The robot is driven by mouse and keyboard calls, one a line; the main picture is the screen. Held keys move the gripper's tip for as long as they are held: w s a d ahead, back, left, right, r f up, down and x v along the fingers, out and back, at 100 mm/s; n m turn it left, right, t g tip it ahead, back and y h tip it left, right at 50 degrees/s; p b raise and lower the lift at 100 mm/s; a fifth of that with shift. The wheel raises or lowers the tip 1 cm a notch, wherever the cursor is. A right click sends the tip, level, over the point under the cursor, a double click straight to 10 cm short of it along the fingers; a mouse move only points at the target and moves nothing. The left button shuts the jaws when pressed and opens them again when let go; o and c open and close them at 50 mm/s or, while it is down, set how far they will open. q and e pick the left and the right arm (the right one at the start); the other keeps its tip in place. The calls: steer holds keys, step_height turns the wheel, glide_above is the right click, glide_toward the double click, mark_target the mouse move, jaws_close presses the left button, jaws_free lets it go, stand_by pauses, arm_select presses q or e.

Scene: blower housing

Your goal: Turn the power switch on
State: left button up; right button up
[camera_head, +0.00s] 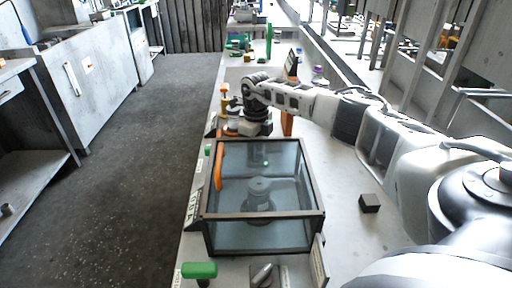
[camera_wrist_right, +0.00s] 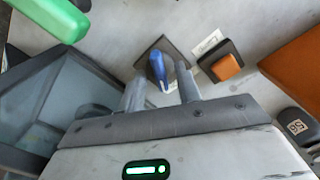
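A small blue lever (camera_wrist_right: 157,66) stands up from a dark square plate (camera_wrist_right: 176,52) in the right wrist view; I take it for the power switch. My right gripper (camera_wrist_right: 161,88) is open, with one finger on each side of the lever's line. I cannot tell whether a finger touches the lever. In the head view my right gripper (camera_head: 240,120) is at the bench's left side, just beyond the glass-topped box (camera_head: 309,190). The lever is not clear in that view. My left gripper is not in view.
An orange button (camera_wrist_right: 227,67) on a dark base sits right of the lever. A green handle (camera_wrist_right: 52,18) is at upper left in the wrist view. A green knob (camera_head: 199,270) and a small dark block (camera_head: 369,203) are on the bench. The floor aisle (camera_head: 130,170) is clear.

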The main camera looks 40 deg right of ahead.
steer(key=shift+r, duration=0.1)
step_height(320, 180, up, 16)
steer(key=shift+b, duration=0.4)
stand_by(0.5)
